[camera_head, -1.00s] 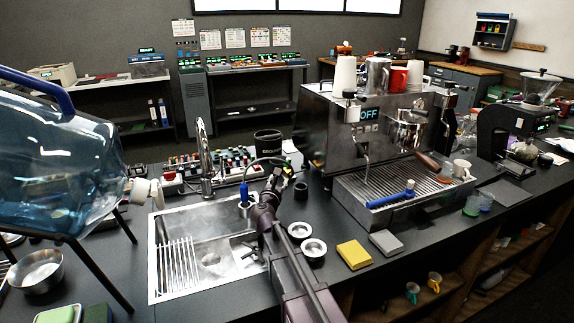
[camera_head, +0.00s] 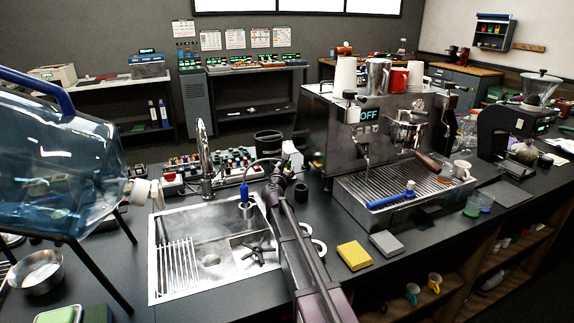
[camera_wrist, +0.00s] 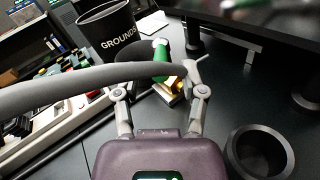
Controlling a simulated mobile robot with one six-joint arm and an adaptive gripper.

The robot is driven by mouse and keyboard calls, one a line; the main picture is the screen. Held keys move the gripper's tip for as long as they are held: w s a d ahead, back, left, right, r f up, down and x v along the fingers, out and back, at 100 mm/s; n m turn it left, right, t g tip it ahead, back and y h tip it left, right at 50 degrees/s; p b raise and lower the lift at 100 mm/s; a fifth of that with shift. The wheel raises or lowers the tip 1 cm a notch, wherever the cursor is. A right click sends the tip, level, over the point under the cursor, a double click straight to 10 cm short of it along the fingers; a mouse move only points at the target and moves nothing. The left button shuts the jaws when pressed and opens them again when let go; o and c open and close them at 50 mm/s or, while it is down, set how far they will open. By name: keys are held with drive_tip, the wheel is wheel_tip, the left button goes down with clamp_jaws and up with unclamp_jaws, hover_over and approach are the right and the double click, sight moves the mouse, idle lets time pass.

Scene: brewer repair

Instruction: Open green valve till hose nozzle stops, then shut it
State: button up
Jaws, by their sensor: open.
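In the wrist view the green valve (camera_wrist: 161,52) stands on the counter just beyond my fingertips, partly covered by a grey hose (camera_wrist: 70,90) that crosses in front of my gripper. A yellow glow shows beside its base. My gripper (camera_wrist: 161,92) is open, its two fingers apart, and I cannot tell whether either touches the valve. In the head view my gripper (camera_head: 287,164) is at the back of the counter, right of the sink, and the valve cannot be made out there. The blue hose nozzle (camera_head: 244,192) stands upright in a metal collar at the sink's back right.
A black GROUNDS bin (camera_wrist: 106,28) stands behind the valve. A dark round cup (camera_wrist: 258,155) is right of my gripper. The sink (camera_head: 190,225) is left of my arm; the espresso machine (camera_head: 345,130) is close on the right. A yellow block (camera_head: 354,255) lies in front.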

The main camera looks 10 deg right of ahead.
drive_tip(key=shift+x, duration=1.5)
clamp_jaws()
